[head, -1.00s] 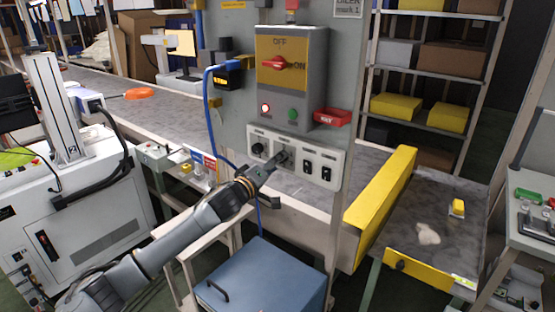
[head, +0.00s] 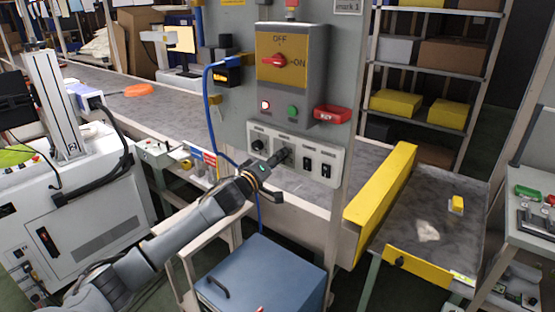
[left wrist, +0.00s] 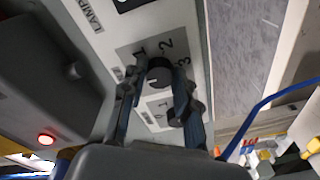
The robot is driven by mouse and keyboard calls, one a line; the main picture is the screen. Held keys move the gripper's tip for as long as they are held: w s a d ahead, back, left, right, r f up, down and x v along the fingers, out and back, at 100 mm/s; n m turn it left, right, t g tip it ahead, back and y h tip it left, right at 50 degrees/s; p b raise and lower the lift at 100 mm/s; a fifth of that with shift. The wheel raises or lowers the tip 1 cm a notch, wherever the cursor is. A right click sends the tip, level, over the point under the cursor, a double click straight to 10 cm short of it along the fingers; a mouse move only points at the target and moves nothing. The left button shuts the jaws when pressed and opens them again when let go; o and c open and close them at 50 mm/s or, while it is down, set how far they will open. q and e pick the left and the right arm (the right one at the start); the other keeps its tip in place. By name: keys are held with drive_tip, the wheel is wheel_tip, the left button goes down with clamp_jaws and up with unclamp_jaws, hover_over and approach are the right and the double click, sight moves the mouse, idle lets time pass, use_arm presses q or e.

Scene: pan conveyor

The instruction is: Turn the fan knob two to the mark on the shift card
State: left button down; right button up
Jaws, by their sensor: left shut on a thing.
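The white switch panel (head: 322,174) is on the grey cabinet front. My left gripper (head: 281,158) is at its second knob from the left in the head view. In the left wrist view, my left gripper (left wrist: 158,85) has its two fingers closed on either side of a dark round knob (left wrist: 159,72). The plate around this knob carries the marks 1, 2 and 3. I cannot clearly tell which mark its pointer faces. A second knob (head: 257,147) sits to the left, free. A card (head: 348,6), cut off at the top, reads "mark 1". My right gripper is not in view.
A blue cabinet (head: 262,280) stands below. A blue cable (head: 209,115) hangs to the left.

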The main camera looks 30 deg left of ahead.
use_arm(q)
drive_tip(key=shift+a+r+n+g+h+p, duration=0.15)
drive_tip(key=shift+n+h+p, duration=0.65)
drive_tip(key=shift+n, duration=2.95)
drive_tip(key=shift+n+g+h+p, duration=0.2)
drive_tip(key=shift+n+p, duration=1.35)
drive_tip(key=shift+n, duration=2.25)
drive_tip(key=shift+a+r+n+g+h+p, duration=0.1)
drive_tip(key=shift+n+g+h+p, duration=0.25)
drive_tip(key=shift+n+p, duration=2.1)
drive_tip(key=shift+f+n+b, duration=0.1)
drive_tip(key=shift+n+b, duration=1)
drive_tip(key=shift+b, duration=0.1)
